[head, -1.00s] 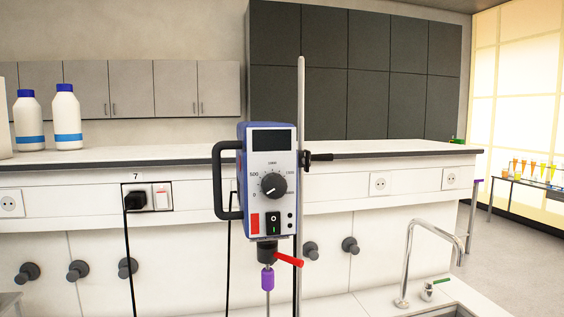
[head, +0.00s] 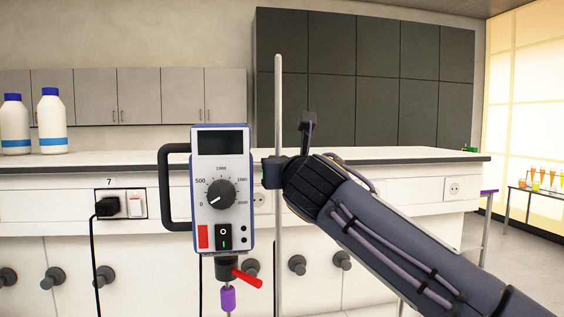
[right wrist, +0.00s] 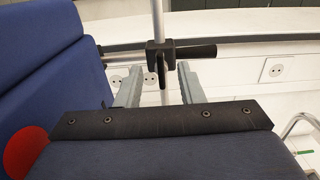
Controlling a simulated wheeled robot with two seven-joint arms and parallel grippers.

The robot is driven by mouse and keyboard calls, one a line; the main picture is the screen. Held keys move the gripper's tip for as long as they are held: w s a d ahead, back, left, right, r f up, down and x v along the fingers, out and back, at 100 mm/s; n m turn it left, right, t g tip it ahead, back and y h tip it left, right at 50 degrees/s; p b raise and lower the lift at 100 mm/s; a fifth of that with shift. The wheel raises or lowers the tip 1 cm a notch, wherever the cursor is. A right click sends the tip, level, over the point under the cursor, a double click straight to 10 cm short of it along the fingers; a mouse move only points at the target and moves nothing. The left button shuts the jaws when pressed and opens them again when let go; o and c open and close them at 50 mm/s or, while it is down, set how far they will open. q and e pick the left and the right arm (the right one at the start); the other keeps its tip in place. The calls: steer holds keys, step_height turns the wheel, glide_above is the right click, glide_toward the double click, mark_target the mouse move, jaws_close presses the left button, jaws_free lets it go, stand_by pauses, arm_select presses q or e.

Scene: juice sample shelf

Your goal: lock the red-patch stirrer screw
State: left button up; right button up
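The red-patch stirrer (head: 221,185) is a blue and white unit upright on a thin metal rod (head: 278,100). In the right wrist view its blue side (right wrist: 45,60) carries a round red patch (right wrist: 24,150). A black clamp (right wrist: 160,52) with a dark upright screw handle (right wrist: 161,72) sits on the rod. My right gripper (right wrist: 158,80) is open, with one grey finger on each side of the screw handle and a gap visible on both sides. In the head view my right arm hides the fingertips and most of the clamp. My left gripper is not in view.
A white bench (head: 400,170) runs behind the stirrer, with two blue-capped bottles (head: 52,120) at the left. A black plug (head: 107,207) and its cable hang at the left. A red lever (head: 246,278) sticks out below the stirrer. A table with coloured glassware stands at far right.

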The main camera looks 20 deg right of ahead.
steer(key=shift+x, duration=1.25)
